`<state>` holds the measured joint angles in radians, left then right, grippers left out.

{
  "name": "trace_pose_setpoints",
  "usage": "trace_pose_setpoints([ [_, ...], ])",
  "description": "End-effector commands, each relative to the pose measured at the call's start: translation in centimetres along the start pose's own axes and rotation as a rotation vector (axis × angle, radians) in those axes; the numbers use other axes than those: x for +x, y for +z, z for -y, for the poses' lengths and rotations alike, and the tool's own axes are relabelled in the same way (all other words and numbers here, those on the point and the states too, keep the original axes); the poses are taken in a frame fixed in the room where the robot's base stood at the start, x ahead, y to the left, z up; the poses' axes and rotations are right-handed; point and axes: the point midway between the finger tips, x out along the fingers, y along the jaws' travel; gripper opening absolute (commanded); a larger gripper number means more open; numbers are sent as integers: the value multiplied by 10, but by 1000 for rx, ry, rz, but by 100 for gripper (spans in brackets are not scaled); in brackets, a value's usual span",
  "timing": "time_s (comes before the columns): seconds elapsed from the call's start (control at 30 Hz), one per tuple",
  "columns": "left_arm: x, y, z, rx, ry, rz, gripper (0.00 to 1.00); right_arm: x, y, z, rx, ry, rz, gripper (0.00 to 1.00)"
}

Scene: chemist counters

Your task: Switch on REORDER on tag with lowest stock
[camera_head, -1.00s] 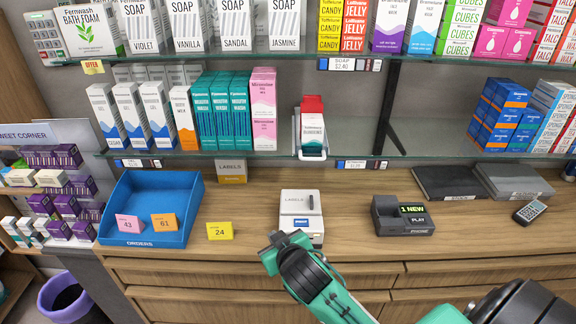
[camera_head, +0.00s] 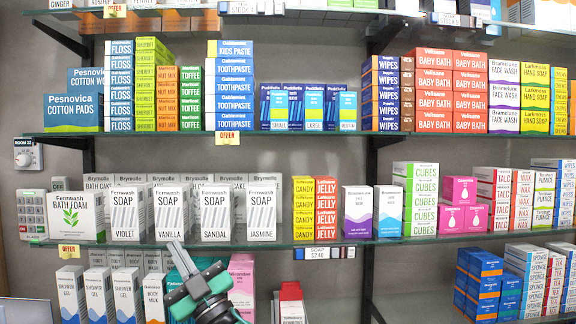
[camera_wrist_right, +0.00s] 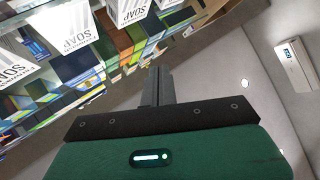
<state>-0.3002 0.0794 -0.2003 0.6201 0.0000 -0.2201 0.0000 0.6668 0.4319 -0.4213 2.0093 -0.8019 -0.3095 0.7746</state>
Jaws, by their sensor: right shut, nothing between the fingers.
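A shelf-edge tag (camera_head: 318,253) reading SOAP $2.40 sits on the middle shelf edge, with small dark and blue parts beside it. Another tag (camera_head: 446,18) with STOCK on it hangs at the upper shelf edge, and a further tag (camera_head: 250,8) is at top left centre; their small figures are too small to read surely. No REORDER wording is legible. My right gripper (camera_head: 176,247) is shut and empty, in front of the middle shelf edge, below the soap boxes and left of the soap tag. In the right wrist view its joined fingers (camera_wrist_right: 157,86) point up. My left gripper is not in view.
Soap boxes (camera_head: 215,210) line the middle shelf (camera_head: 270,243). Shampoo-type boxes (camera_head: 127,295) stand below, beside my gripper. A white unit (camera_wrist_right: 294,62) shows in the wrist view.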

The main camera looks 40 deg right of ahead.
Motion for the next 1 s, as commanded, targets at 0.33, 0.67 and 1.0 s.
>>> trace_pose_setpoints([
  [0.33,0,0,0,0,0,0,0,70,-91,-15,-180,-175,-320,0],
  [0.67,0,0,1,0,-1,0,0,114,-158,-29,-394,-377,-490,0],
  [1.0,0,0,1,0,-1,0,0,149,-207,-64,-647,-573,-503,0],
])
